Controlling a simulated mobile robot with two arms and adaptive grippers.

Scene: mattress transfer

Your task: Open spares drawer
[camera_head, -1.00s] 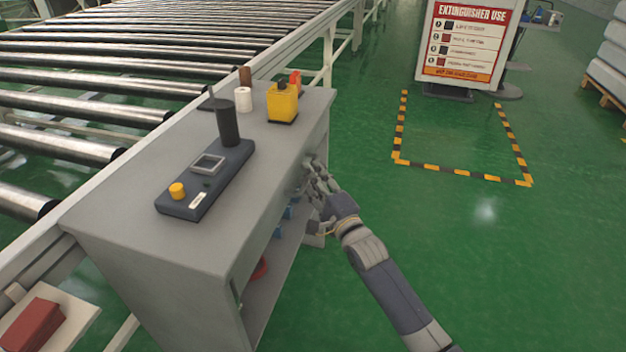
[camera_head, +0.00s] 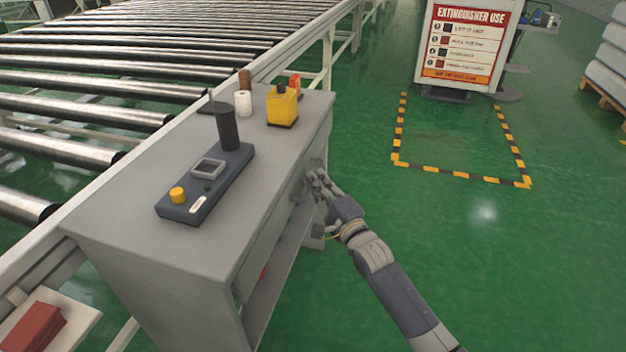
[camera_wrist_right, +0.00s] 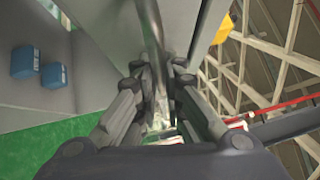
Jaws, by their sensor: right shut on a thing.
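The grey cabinet (camera_head: 150,185) stands beside the roller conveyor. The spares drawer (camera_head: 268,238) is on its right-hand side under the top, and its grey front stands out a little from the cabinet. My right gripper (camera_head: 314,186) is at the far part of this front. In the right wrist view my right gripper (camera_wrist_right: 158,85) has its fingers shut on a thin grey upright bar, which looks like the drawer handle (camera_wrist_right: 153,35). The fingers partly hide the grip. The drawer's inside is not visible. My left gripper is not in view.
On the cabinet top are a control box (camera_head: 205,185), a yellow container (camera_head: 282,106) and a white roll (camera_head: 243,103). Blue boxes (camera_wrist_right: 38,68) show in the right wrist view. The roller conveyor (camera_head: 120,70) lies left. Green floor (camera_head: 440,230) is clear on the right.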

